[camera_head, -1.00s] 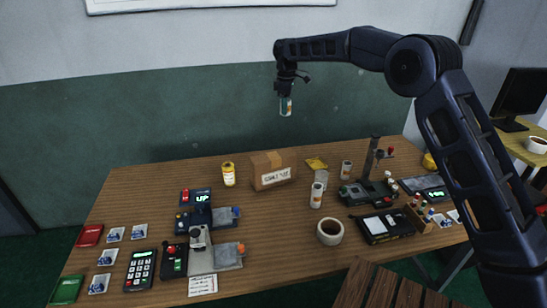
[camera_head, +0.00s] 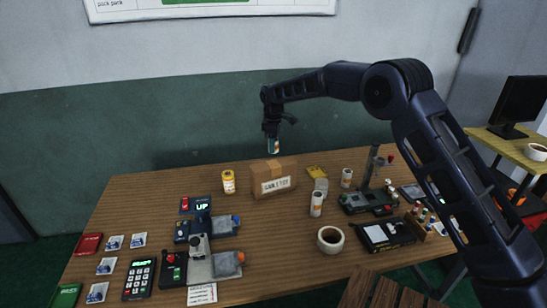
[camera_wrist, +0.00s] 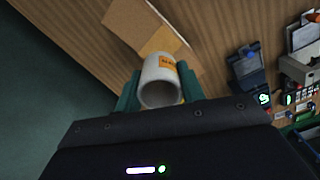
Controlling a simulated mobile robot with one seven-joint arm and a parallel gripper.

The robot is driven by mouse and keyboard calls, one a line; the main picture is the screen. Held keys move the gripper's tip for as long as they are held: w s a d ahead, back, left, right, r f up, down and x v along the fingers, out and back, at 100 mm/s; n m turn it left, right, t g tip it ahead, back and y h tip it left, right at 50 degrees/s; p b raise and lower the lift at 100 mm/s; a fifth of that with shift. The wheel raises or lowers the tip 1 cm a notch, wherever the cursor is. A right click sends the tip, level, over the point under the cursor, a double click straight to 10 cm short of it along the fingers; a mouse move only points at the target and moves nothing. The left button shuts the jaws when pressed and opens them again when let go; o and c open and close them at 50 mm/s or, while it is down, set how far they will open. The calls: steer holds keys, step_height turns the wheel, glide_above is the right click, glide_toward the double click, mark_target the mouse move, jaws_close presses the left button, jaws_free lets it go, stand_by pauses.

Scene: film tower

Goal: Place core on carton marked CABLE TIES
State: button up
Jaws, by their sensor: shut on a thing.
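The core (camera_wrist: 158,82) is a white hollow cylinder with an orange label. My gripper (camera_head: 272,138) is shut on it, with a green finger on each side in the wrist view. In the head view the core (camera_head: 273,149) hangs about upright, just above the carton in the picture; a small gap shows between them. The cardboard carton (camera_head: 288,184) stands at the table's back middle, with a white label whose text is too blurred to read fully. In the wrist view the carton (camera_wrist: 130,18) lies partly behind the core.
A yellow jar (camera_head: 228,182) stands left of the carton. Right of it are a yellow packet (camera_head: 317,172), a pale cup (camera_head: 321,187) and white cylinders (camera_head: 316,204). A tape roll (camera_head: 330,239) lies nearer the front. Devices (camera_head: 200,242) fill the left middle.

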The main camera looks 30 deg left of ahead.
mark_target(273, 164)
steer(key=shift+f, duration=3.1)
steer(key=shift+f, duration=0.15)
steer(key=o, duration=1)
steer(key=shift+c, duration=0.2)
step_height(273, 164, up, 12)
